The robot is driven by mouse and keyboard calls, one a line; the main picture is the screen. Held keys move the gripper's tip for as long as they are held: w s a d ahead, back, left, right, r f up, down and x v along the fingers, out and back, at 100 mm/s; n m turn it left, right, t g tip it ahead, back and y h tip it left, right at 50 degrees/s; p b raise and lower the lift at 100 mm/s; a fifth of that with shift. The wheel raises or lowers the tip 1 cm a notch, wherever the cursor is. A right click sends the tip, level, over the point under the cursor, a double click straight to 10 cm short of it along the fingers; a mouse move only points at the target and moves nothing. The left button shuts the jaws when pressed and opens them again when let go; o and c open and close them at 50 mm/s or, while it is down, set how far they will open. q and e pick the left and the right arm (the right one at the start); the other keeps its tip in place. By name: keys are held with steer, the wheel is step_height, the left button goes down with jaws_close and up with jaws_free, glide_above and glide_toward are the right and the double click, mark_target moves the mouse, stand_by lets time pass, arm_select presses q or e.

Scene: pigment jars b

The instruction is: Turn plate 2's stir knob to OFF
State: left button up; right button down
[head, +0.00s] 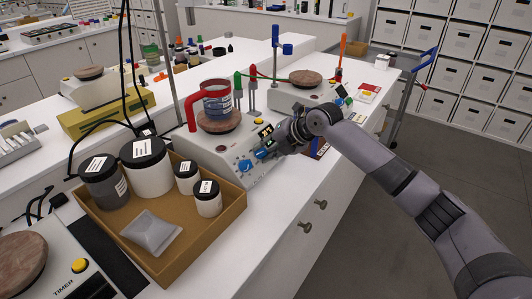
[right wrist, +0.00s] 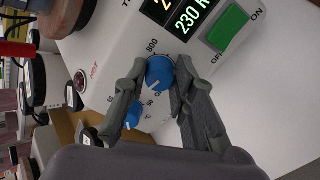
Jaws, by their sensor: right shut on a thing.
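A hot plate (head: 212,147) with a brown round top stands in the middle of the bench in the head view. Its front panel carries two blue knobs. My right gripper (head: 270,149) reaches that panel from the right. In the right wrist view its fingers (right wrist: 160,85) are shut on the blue knob (right wrist: 159,71) beside the "800" mark and the display (right wrist: 183,17), whose lower line reads "230 R". The knob's white pointer line shows. The other blue knob (right wrist: 131,113) sits close beside the left finger. No plate number is readable. My left gripper is out of view.
A red-handled beaker (head: 217,101) stands on this plate. A brown tray (head: 174,262) with several jars and a pouch lies left of it. A green switch (right wrist: 228,28) is near the fingers. Another hot plate (head: 306,82) stands behind; a third (head: 25,255) is front left.

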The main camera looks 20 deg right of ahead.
steer(key=n+b, duration=0.1)
steer(key=n, duration=0.3)
steer(key=shift+n, duration=0.4)
steer(key=n+b, duration=0.1)
steer(key=n, duration=0.3)
steer(key=shift+n, duration=0.4)
steer(key=c, duration=1.3)
jaws_free()
steer(key=shift+s+r, duration=0.1)
steer(key=shift+r, duration=0.05)
steer(key=v, duration=1.1)
steer(key=shift+s+d+r, duration=0.15)
steer(key=shift+d+r, duration=0.05)
